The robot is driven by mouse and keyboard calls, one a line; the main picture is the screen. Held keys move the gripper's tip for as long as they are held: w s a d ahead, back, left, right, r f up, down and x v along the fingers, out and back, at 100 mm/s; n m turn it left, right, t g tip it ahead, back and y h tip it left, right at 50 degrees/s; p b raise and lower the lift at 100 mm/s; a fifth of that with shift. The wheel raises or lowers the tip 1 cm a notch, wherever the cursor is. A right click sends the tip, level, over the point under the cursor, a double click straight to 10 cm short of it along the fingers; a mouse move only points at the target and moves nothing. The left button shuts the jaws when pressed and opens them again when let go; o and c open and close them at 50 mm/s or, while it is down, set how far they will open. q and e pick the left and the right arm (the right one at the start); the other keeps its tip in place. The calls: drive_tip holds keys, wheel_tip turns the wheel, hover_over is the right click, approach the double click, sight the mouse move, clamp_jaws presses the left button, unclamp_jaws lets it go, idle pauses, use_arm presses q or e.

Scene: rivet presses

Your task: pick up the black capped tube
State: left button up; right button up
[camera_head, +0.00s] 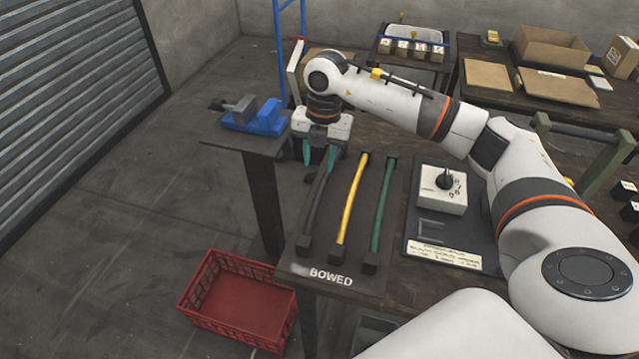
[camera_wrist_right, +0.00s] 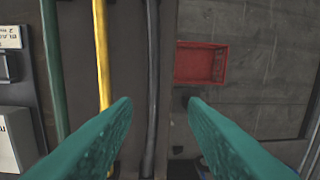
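The black capped tube (camera_head: 316,205) lies slightly bowed on a dark board (camera_head: 345,285) lettered "BOWED". It is the leftmost of three tubes there, with a dark block-like cap at its near end; its far end is hidden behind my gripper. My right gripper (camera_head: 320,163) points down over the far part of the black tube, its teal fingers apart and empty. In the right wrist view the black tube (camera_wrist_right: 152,60) runs between the fingertips (camera_wrist_right: 160,103), nearer the left finger. Contact cannot be told. My left gripper is not in view.
A yellow tube (camera_head: 352,205) and a green tube (camera_head: 380,210) lie beside it to the right. A grey panel with a white dial box (camera_head: 442,190) is further right. A blue vise (camera_head: 262,120) stands on a side stand; a red crate (camera_head: 240,300) is on the floor.

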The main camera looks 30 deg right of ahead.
sight(325, 187)
drive_tip(key=shift+m+h, duration=0.3)
drive_tip(key=shift+h, duration=0.1)
drive_tip(key=f, duration=0.2)
drive_tip(key=d+f, duration=0.1)
drive_tip(key=f, duration=0.1)
drive_tip(key=d+f+p, duration=0.1)
drive_tip(key=f, duration=0.1)
drive_tip(key=shift+a+f+p, duration=0.1)
drive_tip(key=shift+f+p, duration=0.55)
drive_tip(key=shift+f, duration=2)
clamp_jaws()
